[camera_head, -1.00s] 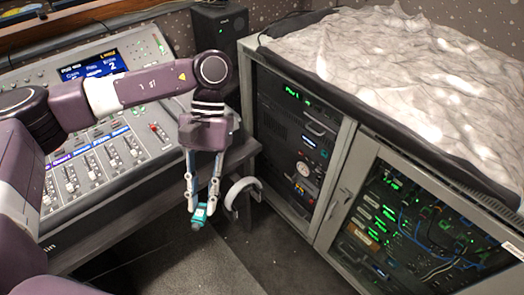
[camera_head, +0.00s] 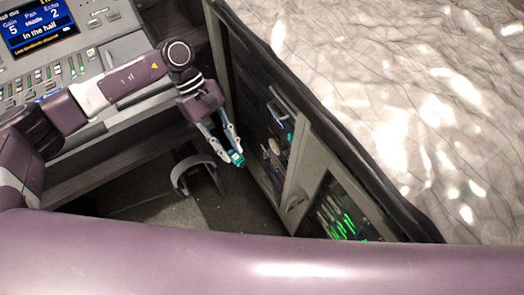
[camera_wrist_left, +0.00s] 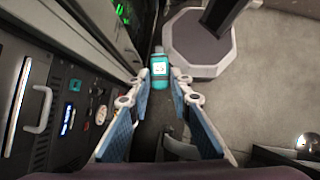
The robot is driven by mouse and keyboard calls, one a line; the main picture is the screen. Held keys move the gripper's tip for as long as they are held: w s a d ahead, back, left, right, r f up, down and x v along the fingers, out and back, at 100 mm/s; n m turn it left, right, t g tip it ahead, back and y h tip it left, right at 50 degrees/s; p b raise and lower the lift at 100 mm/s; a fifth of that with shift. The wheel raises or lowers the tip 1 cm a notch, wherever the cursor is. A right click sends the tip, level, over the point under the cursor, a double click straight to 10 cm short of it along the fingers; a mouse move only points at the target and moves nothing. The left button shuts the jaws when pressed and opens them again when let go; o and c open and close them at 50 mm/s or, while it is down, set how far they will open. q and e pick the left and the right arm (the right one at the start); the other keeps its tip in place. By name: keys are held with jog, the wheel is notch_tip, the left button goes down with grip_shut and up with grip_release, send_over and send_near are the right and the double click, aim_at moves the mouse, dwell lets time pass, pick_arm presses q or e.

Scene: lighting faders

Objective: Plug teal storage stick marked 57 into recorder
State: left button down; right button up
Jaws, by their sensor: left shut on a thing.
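My left gripper (camera_head: 233,148) is shut on a small teal storage stick (camera_head: 237,159), which points down and away from the wrist. In the left wrist view the stick (camera_wrist_left: 160,68) is between the fingertips (camera_wrist_left: 161,76), with a pale label whose mark is too small to read. The gripper is in front of the rack cabinet's open face (camera_head: 257,135), apart from it. Rack units with handles, a round dial and small lit parts (camera_wrist_left: 72,112) are at the left of the wrist view. I cannot tell which unit is the recorder. My right gripper is out of view.
A mixing desk (camera_head: 85,60) with a screen is at the upper left. A curved grey hoop-like part (camera_head: 181,177) is below the gripper. A crumpled pale cover (camera_head: 400,90) tops the cabinet. Dark floor (camera_head: 245,205) is open before the rack.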

pick_arm(q)
jog(key=w+d+f+n+t+b, duration=0.4)
jog(key=w+d+f+n+t, duration=0.4)
jog(key=d+f+n, duration=0.3)
notch_tip(320, 180, down, 3)
jog(key=w+n, duration=0.1)
jog(key=n, duration=0.3)
jog(key=shift+w+d+t+h+b, duration=0.15)
jog(key=shift+w+t+h+b, duration=0.15)
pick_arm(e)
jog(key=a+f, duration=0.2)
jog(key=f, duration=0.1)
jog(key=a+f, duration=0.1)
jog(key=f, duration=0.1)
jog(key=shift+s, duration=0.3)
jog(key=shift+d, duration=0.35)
pick_arm(q)
jog(key=shift+r, duration=0.2)
jog(key=shift+w+d+f+b, duration=0.1)
jog(key=shift+w+d+b, duration=0.35)
jog(key=shift+d+b, duration=0.15)
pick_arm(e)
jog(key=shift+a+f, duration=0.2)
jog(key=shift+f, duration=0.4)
